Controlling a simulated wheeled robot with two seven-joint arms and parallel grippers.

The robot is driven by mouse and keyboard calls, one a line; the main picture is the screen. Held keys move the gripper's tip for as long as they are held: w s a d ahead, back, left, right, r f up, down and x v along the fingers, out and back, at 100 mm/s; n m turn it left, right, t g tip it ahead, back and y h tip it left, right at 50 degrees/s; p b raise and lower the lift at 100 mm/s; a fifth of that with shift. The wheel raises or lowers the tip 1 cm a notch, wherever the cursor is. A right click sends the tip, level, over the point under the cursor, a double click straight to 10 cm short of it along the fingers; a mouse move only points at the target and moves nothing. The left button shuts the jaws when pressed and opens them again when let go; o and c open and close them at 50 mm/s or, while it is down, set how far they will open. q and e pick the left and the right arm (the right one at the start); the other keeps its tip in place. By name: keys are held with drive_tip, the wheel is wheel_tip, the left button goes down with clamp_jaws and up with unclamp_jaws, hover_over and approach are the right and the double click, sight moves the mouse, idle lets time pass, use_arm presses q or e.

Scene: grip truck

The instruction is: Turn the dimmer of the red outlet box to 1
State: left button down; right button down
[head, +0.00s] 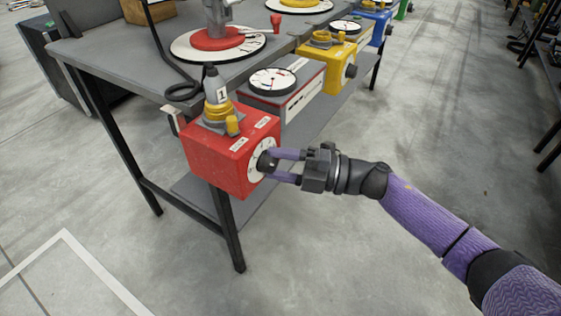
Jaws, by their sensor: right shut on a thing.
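The red outlet box (215,160) is fixed at the near corner of the grey table. A white round dial (257,172) with marks is on its right-hand face, with a dark dimmer knob (266,163) at its middle. My right gripper (275,166) reaches in from the right and is shut on the knob, one purple finger above and one below. The knob's pointer and the dial's numbers are too small or covered to read. A yellow plug with a grey top labelled 1 (221,95) stands on the box. My left gripper is not in view.
Yellow (327,66) and blue outlet boxes are farther along the table (125,63). The concrete floor at right is clear.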

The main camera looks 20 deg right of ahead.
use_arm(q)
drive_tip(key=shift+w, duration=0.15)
use_arm(e)
drive_tip(key=shift+c, duration=2)
unclamp_jaws()
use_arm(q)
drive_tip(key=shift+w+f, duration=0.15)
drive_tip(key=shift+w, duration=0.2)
use_arm(e)
drive_tip(key=shift+o, duration=1.3)
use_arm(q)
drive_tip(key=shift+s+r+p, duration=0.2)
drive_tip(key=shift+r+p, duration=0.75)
use_arm(e)
drive_tip(key=v, duration=1)
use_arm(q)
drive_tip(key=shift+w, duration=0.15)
